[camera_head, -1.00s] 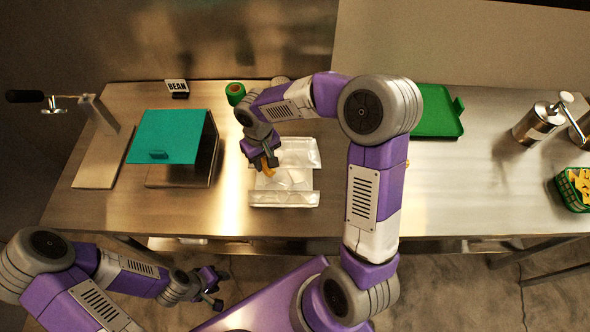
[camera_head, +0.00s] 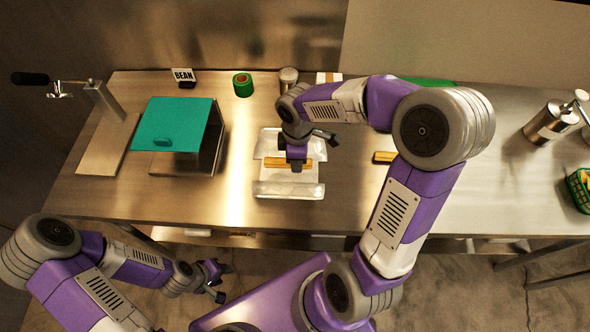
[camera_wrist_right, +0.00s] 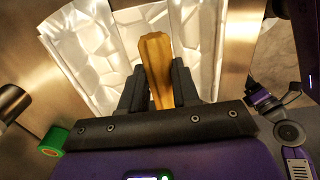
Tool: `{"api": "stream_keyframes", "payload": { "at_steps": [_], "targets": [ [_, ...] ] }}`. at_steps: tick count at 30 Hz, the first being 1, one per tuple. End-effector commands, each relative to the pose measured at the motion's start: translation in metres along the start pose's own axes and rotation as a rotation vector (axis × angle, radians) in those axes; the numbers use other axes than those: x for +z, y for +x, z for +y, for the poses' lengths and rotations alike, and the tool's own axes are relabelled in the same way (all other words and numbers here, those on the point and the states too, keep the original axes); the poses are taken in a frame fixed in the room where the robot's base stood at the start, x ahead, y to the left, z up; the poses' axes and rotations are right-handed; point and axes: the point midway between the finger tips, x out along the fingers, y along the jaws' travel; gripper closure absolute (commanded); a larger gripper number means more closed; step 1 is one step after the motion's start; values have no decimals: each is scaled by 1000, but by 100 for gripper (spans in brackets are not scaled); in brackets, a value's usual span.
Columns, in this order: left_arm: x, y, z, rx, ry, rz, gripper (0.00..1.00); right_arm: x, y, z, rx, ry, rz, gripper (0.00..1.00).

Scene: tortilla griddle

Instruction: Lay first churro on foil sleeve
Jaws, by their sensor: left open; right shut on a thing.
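The foil sleeve (camera_head: 288,189), a crinkled silvery sheet with raised long sides, lies on the steel table. My right gripper (camera_head: 296,165) is shut on a golden ridged churro (camera_head: 273,162), which runs left to right over the middle of the sleeve. In the right wrist view, the churro (camera_wrist_right: 155,58) sits between both fingers (camera_wrist_right: 158,88) with the foil (camera_wrist_right: 98,50) behind it. I cannot tell whether it touches the foil. A second brown-yellow stick (camera_head: 384,157) shows on the table to the right, partly hidden by my arm. My left gripper (camera_head: 216,282) is open and empty, in front of the table.
A teal-lidded box (camera_head: 172,125) and a lever press (camera_head: 100,100) stand at the left. A green roll (camera_head: 242,84), a BEAN sign (camera_head: 184,76) and a jar (camera_head: 288,78) stand at the back. A metal canister (camera_head: 548,124) and green basket (camera_head: 578,188) are at the right.

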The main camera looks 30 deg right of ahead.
Motion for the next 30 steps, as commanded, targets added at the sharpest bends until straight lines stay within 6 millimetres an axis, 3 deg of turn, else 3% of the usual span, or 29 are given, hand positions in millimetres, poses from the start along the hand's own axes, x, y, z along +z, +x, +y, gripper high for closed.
{"api": "stream_keyframes", "payload": {
  "at_steps": [13,25,26,30],
  "targets": [
    [-1,14,-5,0,0,0,57,0,51,0,-2,1,-2,99],
    [-1,16,-6,0,0,0,57,0,57,0,1,2,1,99],
    [-1,16,-6,0,0,0,57,0,56,0,1,2,1,67],
    [-1,15,-6,0,0,0,57,0,55,0,1,2,1,45]
  ]
}}
